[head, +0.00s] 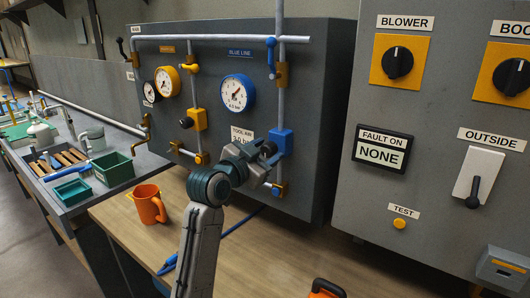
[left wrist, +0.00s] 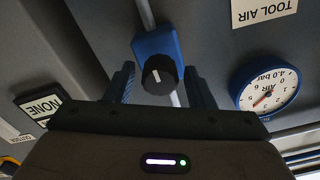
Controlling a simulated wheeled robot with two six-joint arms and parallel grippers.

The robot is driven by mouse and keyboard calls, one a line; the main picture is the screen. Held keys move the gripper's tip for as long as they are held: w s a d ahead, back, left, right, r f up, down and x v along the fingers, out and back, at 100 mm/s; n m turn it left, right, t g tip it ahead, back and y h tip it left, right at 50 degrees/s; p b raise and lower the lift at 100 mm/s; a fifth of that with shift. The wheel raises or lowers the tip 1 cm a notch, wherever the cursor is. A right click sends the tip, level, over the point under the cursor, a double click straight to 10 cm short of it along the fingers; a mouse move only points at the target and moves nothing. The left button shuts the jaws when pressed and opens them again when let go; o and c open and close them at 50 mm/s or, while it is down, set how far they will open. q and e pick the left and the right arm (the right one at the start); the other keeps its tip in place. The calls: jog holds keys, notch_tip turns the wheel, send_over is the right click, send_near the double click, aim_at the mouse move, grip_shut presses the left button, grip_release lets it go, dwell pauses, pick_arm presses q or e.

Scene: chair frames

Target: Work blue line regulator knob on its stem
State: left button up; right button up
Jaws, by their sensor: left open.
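The blue line regulator (head: 284,141) sits on the right vertical pipe, below the blue-rimmed gauge (head: 238,93). In the left wrist view the blue regulator body (left wrist: 155,43) carries a round black knob (left wrist: 159,75) with a white pointer mark. My left gripper (head: 272,160) is open in front of the regulator and covers part of it in the head view. In the left wrist view the two fingers of my left gripper (left wrist: 158,70) stand on either side of the knob, with gaps visible. My right gripper is not in view.
A yellow regulator (head: 197,119) and yellow-rimmed gauge (head: 167,81) are on the left pipe. An orange mug (head: 148,204) stands on the wooden bench (head: 255,262). A grey control cabinet (head: 350,203) with switches stands at the right. A TOOL AIR label (left wrist: 262,11) is near the regulator.

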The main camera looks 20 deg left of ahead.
pick_arm(q)
jog(key=c, duration=0.8)
jog(key=shift+c, duration=0.2)
jog(key=shift+w+d, duration=0.15)
jog(key=shift+w, duration=0.2)
jog(key=o, duration=1.1)
jog(key=shift+c, duration=0.2)
